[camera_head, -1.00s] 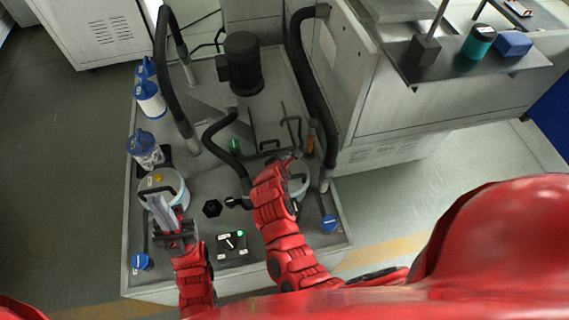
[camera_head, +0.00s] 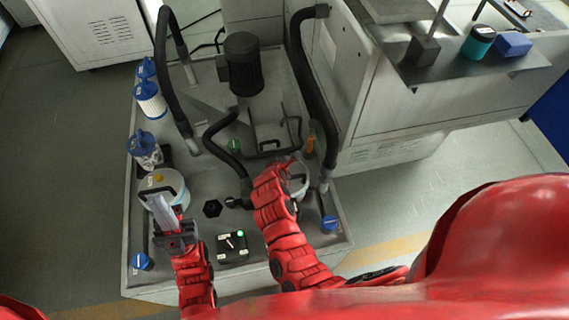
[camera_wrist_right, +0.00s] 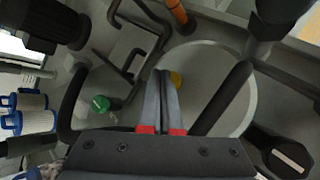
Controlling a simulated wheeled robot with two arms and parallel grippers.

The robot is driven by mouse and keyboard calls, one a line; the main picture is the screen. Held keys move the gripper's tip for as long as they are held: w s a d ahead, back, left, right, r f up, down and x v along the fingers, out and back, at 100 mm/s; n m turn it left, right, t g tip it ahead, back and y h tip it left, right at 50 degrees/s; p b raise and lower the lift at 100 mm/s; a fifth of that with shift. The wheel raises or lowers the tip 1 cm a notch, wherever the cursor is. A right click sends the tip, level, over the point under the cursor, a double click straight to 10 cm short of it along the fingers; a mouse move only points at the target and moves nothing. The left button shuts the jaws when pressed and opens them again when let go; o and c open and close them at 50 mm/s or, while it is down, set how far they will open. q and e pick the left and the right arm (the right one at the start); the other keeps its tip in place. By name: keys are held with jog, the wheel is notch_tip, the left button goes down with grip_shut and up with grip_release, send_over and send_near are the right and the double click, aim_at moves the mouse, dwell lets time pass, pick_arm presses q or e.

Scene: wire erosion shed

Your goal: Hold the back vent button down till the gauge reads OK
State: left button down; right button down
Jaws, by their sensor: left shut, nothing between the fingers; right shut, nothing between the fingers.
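Two round pale canisters stand on the grey machine deck. The left canister (camera_head: 174,183) has a yellow button (camera_head: 158,178) on its lid. My left gripper (camera_head: 158,203) is shut and empty at that canister's near side, short of the button in the picture. The right canister (camera_head: 303,180) is mostly hidden by my right arm. I cannot make out a gauge reading.
A black switch box (camera_head: 232,249) with a lit green lamp sits in front. Black hoses (camera_head: 312,85), a motor (camera_head: 243,64), a bent handle (camera_head: 291,128) and an orange-brown tube (camera_head: 310,145) crowd the deck. Blue-capped filters (camera_head: 150,99) stand at left.

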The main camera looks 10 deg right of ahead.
jog(key=shift+s+f, duration=0.1)
jog(key=shift+f, duration=0.5)
dwell(2.2)
dwell(1.3)
jog(key=shift+r+p, duration=0.95)
jog(key=shift+p, duration=0.05)
jog(key=shift+r, duration=0.1)
notch_tip(320, 180, up, 5)
jog(key=p, duration=0.5)
jog(key=shift+p, duration=0.3)
